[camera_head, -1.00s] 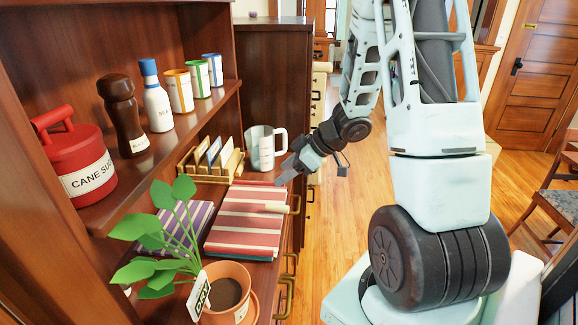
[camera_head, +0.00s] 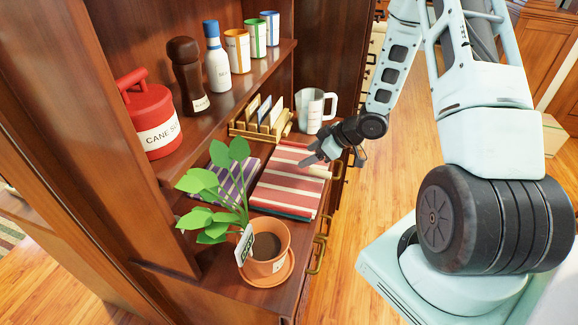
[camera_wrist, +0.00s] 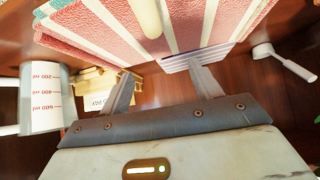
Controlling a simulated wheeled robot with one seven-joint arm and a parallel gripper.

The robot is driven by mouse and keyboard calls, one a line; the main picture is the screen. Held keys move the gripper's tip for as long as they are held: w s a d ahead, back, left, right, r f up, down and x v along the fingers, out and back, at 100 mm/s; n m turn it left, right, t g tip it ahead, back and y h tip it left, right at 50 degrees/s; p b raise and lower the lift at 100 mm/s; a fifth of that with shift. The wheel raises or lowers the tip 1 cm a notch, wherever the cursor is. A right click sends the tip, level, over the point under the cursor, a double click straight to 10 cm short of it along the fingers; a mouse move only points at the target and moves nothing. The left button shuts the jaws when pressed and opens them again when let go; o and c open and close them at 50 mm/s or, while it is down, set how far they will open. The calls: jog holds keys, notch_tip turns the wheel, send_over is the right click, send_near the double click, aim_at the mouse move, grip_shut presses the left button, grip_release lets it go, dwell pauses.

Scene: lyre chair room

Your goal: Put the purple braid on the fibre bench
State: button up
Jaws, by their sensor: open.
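I see no purple braid and nothing I can identify as the fibre bench in these views. My gripper (camera_head: 336,160) is open over the right edge of the cabinet counter, beside the red-and-cream striped cloths (camera_head: 290,182). In the wrist view its two fingers (camera_wrist: 162,76) are spread with nothing held between them. The striped cloths (camera_wrist: 115,25) fill the top of that view, just beyond the fingertips. A pale rod-like thing (camera_wrist: 147,14) lies against them. A purple striped cloth (camera_head: 235,180) lies left of the red ones.
A potted plant (camera_head: 270,245) stands at the counter's near end. A wooden letter rack (camera_head: 262,128) and a measuring jug (camera_head: 312,110) stand behind the cloths. The shelf above holds a red canister (camera_head: 150,120), mills and several cups. Open wooden floor (camera_head: 365,215) lies right of the cabinet.

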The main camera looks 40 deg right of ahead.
aim_at(293, 161)
jog(key=shift+x, duration=1.15)
jog(key=p+x, duration=0.1)
jog(key=x, duration=0.3)
jog(key=shift+a+r+p, duration=0.15)
jog(key=shift+a+p, duration=0.1)
jog(key=shift+p, duration=0.1)
jog(key=shift+w+a+f, duration=0.15)
jog(key=shift+w+f, duration=0.25)
jog(key=c, duration=1.2)
jog(key=shift+o, duration=0.2)
jog(key=shift+r, duration=0.15)
notch_tip(293, 161, up, 10)
jog(key=shift+f+b, duration=0.15)
jog(key=shift+b, duration=0.15)
